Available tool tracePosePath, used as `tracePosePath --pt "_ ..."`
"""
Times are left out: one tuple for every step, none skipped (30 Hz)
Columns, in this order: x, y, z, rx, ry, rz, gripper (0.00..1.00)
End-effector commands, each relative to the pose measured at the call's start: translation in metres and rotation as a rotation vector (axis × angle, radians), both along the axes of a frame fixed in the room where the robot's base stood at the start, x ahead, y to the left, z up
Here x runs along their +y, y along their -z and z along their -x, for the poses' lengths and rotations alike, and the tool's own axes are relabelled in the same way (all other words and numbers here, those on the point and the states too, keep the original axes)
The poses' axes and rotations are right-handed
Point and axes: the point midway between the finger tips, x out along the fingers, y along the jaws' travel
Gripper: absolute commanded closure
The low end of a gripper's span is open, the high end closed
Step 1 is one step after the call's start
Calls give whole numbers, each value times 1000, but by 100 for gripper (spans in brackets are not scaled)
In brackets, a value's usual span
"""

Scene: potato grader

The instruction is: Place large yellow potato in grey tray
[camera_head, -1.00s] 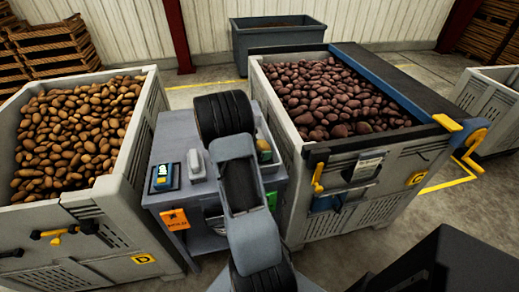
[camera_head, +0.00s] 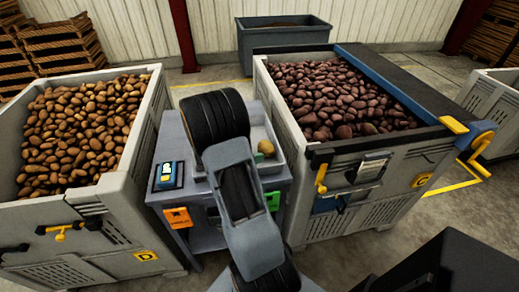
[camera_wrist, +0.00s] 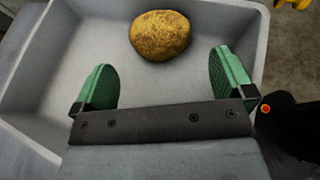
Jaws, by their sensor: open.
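The large yellow potato (camera_wrist: 160,35) is brownish yellow and speckled. It lies inside the grey tray (camera_wrist: 40,141), on its floor towards the far wall. In the head view the potato (camera_head: 266,148) shows in the tray (camera_head: 276,168) just right of my arm, on the grey table. My gripper (camera_wrist: 162,75) is open and empty, with green finger pads spread wide. The potato lies beyond the fingertips, apart from them in the picture.
A crate of brown potatoes (camera_head: 160,100) stands left of the grey table (camera_head: 207,238). A crate of reddish potatoes (camera_head: 285,150) stands close on the right. A blue device (camera_head: 167,176) sits on the table's left part. A dark grey bin (camera_head: 287,43) stands behind.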

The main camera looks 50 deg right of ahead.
Motion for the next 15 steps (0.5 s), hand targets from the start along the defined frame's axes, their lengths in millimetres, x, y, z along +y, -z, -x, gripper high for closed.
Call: tracePosePath --pt "9 -5 -4 -2 -6 2 0" --pt "14 -6 -6 -3 -4 1 0" --pt "19 -9 -7 -3 -4 1 0" --pt "23 -11 -8 -2 -3 2 0" --pt "27 -12 -9 -3 -3 1 0" --pt "31 -14 -11 -3 -3 1 0" --pt "34 -15 -12 -2 -2 1 0" --pt "37 -16 -13 -2 -2 1 0" --pt "40 -18 -13 0 -2 1 0" --pt "42 -19 -14 0 -2 1 0" --pt "43 -19 -14 0 -2 1 0" --pt "45 -20 -15 -2 -1 1 0" --pt "46 -20 -15 -1 -1 0 0" --pt "47 -21 -15 -1 -1 0 0" --pt "48 -21 -15 -4 0 -1 0"
